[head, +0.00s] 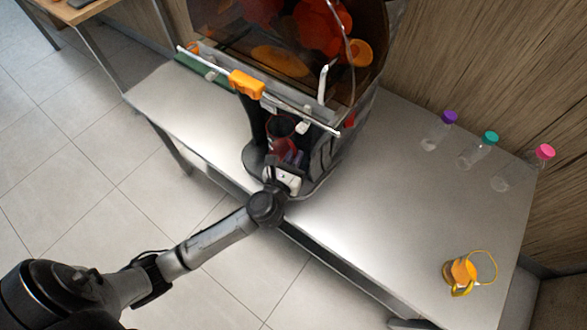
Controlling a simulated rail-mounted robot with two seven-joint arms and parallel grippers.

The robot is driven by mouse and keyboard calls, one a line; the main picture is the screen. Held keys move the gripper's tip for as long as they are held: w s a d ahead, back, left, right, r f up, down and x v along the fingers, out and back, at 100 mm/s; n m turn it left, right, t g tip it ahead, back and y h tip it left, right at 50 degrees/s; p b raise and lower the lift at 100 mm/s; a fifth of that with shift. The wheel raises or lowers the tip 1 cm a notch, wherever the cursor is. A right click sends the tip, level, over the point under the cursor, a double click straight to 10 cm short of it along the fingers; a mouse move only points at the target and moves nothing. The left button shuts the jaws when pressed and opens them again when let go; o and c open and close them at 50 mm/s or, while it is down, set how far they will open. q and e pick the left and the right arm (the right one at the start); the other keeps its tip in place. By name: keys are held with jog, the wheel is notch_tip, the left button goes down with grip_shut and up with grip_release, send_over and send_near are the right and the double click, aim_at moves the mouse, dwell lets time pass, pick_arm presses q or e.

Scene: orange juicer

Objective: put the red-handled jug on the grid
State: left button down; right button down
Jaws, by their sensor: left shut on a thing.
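The red-handled jug (282,147) is inside the lower bay of the dark orange juicer (335,150), under the tap area, and only part of its reddish shape shows. My left gripper (285,166) reaches into the bay from the front and is shut on the jug. The wrist and the juicer's walls hide the fingertips and the jug's bottom. The grid is hidden in the bay, so I cannot tell whether the jug touches it. My right gripper is not in view.
The juicer stands on a grey metal table (390,210). Bottles with purple (440,130), teal (478,150) and pink (524,168) caps stand along the back right. A yellow-handled jug (462,272) with orange content stands at the right front. The table's middle right is clear.

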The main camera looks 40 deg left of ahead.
pick_arm(q)
jog(key=shift+a+f, duration=0.15)
jog(key=shift+f, duration=0.5)
notch_tip(320, 180, down, 4)
jog(key=b, duration=0.3)
jog(key=shift+f, duration=0.2)
jog(key=shift+r, duration=0.1)
jog(key=shift+f, duration=0.2)
jog(key=c, duration=1.2)
grip_release()
